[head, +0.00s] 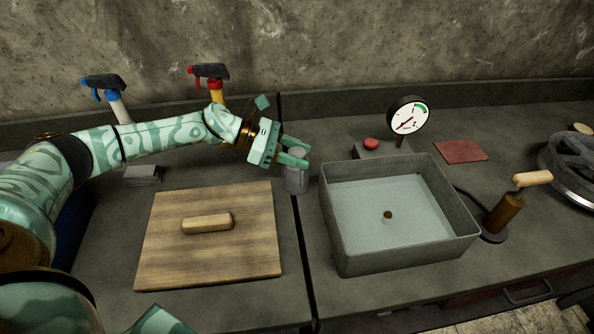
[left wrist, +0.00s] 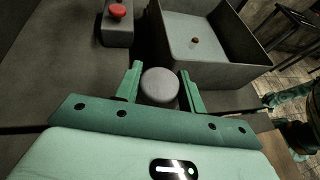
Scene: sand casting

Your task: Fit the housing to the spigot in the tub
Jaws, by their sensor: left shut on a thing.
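The housing is a grey cylinder (head: 296,180) just left of the tub (head: 447,241). My left gripper (head: 296,156) is shut on its upper part. In the left wrist view the round grey top of the housing (left wrist: 160,86) sits between the two green fingers. I cannot tell whether its underside touches the bench. The spigot (head: 387,215) is a small brown knob in the middle of the water-filled tub; it also shows in the left wrist view (left wrist: 195,41). The housing is apart from the spigot, outside the tub wall. My right gripper is not in view.
A red-button box (head: 371,146) and a dial gauge (head: 407,115) stand behind the tub. A wooden-handled pump (head: 507,208) stands right of it. Two spray bottles (head: 216,90) (head: 117,106) stand behind my left arm.

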